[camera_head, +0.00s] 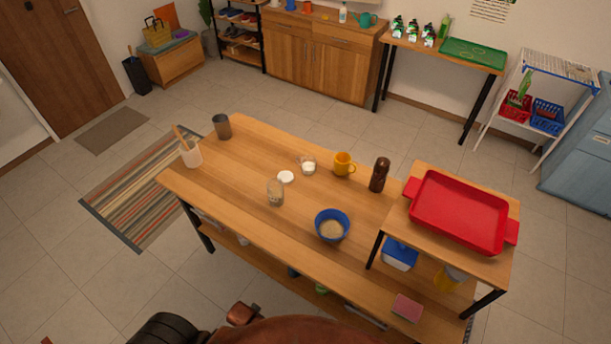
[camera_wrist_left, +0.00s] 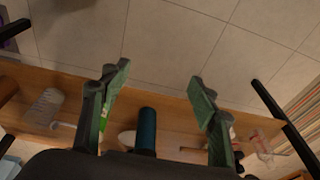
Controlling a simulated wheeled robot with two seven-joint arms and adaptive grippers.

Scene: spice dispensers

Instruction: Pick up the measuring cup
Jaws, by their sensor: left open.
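In the left wrist view, a clear container with faint reddish marks (camera_wrist_left: 264,146) stands at the right end of a wooden shelf; it looks like the measuring cup, though it is small and dim. My left gripper (camera_wrist_left: 160,88) is open and empty, its two green fingers spread over the shelf edge and floor. The container is right of the right finger, apart from it. In the head view, a small clear cup with white contents (camera_head: 308,166) sits on the table; I cannot tell whether it is a measuring cup. My right gripper is not in view.
The table holds a glass jar (camera_head: 275,193), blue bowl (camera_head: 331,227), yellow mug (camera_head: 343,165) and brown grinder (camera_head: 380,174). A red tray (camera_head: 459,211) sits on the raised stand. In the wrist view, a dark blue cylinder (camera_wrist_left: 147,130) and clear jar (camera_wrist_left: 45,106) are on the shelf.

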